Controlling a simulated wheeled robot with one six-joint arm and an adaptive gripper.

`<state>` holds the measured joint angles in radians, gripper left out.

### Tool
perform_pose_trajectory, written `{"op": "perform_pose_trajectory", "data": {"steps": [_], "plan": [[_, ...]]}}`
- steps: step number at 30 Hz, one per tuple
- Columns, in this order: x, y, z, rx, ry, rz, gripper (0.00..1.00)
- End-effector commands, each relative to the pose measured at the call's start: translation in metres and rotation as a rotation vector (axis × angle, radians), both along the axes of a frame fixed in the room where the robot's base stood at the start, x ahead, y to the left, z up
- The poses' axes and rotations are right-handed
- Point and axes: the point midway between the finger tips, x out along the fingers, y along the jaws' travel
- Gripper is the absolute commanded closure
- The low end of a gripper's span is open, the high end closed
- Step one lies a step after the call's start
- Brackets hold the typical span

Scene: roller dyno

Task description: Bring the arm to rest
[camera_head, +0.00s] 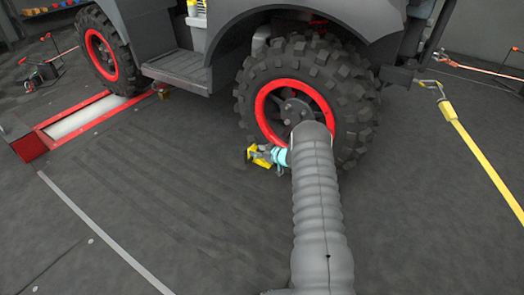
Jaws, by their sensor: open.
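My arm, in a grey ribbed sleeve (318,200), reaches up from the bottom of the head view toward the large wheel (345,100) with a red rim. Its end bends left to a light blue wrist band. My gripper (257,155), small with yellow parts, points left beside the lower left of that wheel. It is open, and I see nothing held in it. The sleeve hides part of the wheel's lower side. I cannot tell whether the gripper touches the tyre.
A dark vehicle stands above, with a side step (178,70) and another red-rimmed wheel (101,55). A red-framed roller bed (85,118) lies at the left. A yellow strap (475,155) with a hook runs at the right. The floor (190,200) left of my arm is clear.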

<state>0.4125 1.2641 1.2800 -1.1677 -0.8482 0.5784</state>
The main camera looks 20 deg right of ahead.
Motion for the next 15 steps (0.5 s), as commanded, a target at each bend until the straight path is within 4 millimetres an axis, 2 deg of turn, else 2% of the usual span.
{"op": "perform_pose_trajectory", "data": {"steps": [6,12,15], "plan": [[-0.018,-0.008,0.008,0.001,0.0,0.0,0.5],[-0.022,-0.01,0.01,-0.005,-0.003,0.002,0.5],[-0.022,-0.016,0.003,-0.053,0.015,-0.008,0.5]]}}
